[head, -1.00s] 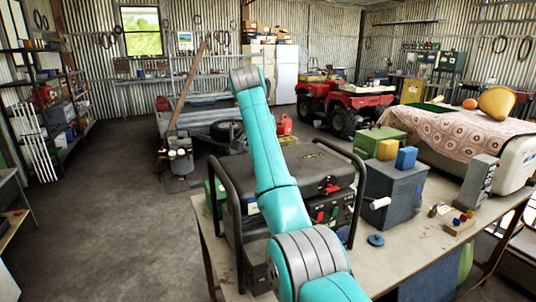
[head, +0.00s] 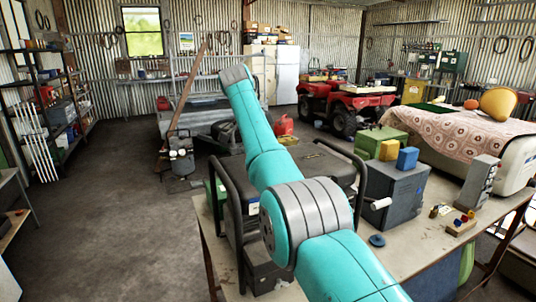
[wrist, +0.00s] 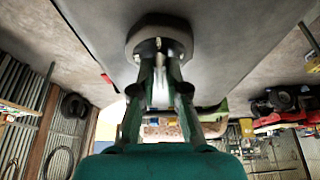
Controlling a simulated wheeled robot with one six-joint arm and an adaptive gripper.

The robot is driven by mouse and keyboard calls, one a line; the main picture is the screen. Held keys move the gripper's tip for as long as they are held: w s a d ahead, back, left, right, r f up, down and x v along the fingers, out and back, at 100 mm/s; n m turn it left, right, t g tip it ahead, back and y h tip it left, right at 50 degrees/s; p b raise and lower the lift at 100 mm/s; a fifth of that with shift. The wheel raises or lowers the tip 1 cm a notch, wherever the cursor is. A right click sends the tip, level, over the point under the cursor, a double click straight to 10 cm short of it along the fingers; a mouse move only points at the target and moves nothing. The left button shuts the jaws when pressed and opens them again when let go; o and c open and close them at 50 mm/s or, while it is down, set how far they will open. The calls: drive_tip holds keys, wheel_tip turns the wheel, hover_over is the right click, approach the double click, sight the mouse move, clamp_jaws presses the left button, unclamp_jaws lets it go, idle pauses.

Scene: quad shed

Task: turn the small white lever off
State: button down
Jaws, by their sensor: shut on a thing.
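In the wrist view, my gripper (wrist: 160,70) points up the picture at a grey, many-sided fitting (wrist: 139,32) on a grey surface. Its two fingers are closed in on a narrow pale piece, which appears to be the small white lever (wrist: 160,91), between them. The fingers partly hide it, so its exact angle is hard to tell.
The black-framed generator (head: 226,200) stands on the workbench (head: 420,250) behind my arm. To its right are a grey box (head: 396,184) with a white cylinder (head: 381,203) on its side, a blue block (head: 407,158) and a yellow block (head: 389,150). Open floor (head: 100,220) lies left.

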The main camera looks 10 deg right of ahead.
idle(0.4)
drive_tip(key=c, duration=1.2)
unclamp_jaws()
drive_tip(key=shift+v, duration=0.9)
drive_tip(key=s+a, duration=0.1)
drive_tip(key=a, duration=0.2)
drive_tip(key=s+a, duration=0.1)
drive_tip(key=a, duration=0.3)
drive_tip(key=s+a+r, duration=0.1)
drive_tip(key=a, duration=0.3)
drive_tip(key=shift+s, duration=0.15)
drive_tip(key=shift+s+a, duration=0.2)
drive_tip(key=shift+a, duration=0.3)
